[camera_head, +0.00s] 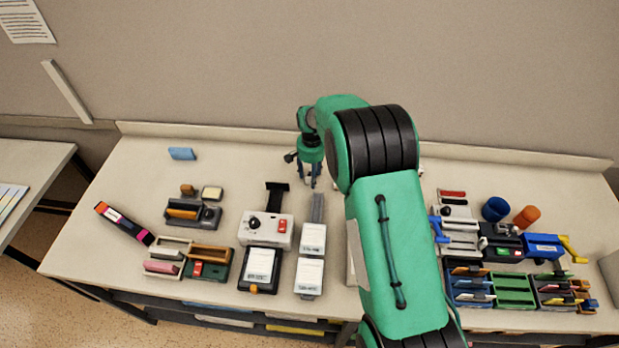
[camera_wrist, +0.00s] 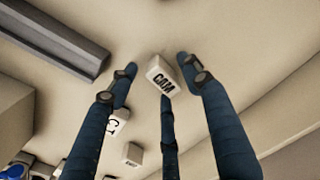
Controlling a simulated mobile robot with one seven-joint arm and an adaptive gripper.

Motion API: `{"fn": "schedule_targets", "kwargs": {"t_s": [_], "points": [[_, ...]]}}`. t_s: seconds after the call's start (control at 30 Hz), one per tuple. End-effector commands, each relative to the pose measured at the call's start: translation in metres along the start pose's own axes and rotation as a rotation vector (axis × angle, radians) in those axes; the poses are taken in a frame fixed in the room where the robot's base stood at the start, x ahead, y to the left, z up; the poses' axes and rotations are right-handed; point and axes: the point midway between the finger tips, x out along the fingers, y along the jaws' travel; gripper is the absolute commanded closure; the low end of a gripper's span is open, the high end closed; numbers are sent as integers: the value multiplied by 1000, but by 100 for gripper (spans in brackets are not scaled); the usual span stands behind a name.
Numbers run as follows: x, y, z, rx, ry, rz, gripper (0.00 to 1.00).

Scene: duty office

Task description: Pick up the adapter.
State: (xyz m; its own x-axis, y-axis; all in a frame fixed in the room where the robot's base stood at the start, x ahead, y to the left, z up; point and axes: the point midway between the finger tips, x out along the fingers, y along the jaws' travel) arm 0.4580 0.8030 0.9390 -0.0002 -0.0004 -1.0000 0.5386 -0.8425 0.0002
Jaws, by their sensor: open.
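My gripper (camera_head: 312,178) points down over the back middle of the desk, behind the grey strip. In the wrist view its blue fingers (camera_wrist: 157,75) are spread open. A small white block marked "CAM" (camera_wrist: 161,76) lies between the fingertips, and no grip on it shows. A second white block with partly hidden lettering (camera_wrist: 118,122) sits behind the left finger, and a third small labelled block (camera_wrist: 132,153) is lower down. I cannot tell from the labels which one is the adapter. These blocks are not clear in the head view.
A long grey bar (camera_wrist: 55,40) lies at upper left in the wrist view. On the desk (camera_head: 110,190), a white box with a red switch (camera_head: 265,229) and white-labelled units stand in front of my gripper. Organisers (camera_head: 513,290) fill the right. My arm hides part of the desk's middle.

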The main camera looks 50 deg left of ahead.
Motion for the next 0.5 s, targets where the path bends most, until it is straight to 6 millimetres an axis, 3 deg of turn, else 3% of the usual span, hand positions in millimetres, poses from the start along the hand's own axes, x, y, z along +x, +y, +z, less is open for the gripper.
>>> {"fn": "schedule_targets", "kwargs": {"t_s": [0.27, 0.43, 0.5], "points": [[0, 0, 0, 0, 0, 0, 53], [0, 0, 0, 0, 0, 0, 87], [0, 0, 0, 0, 0, 0, 92]]}}
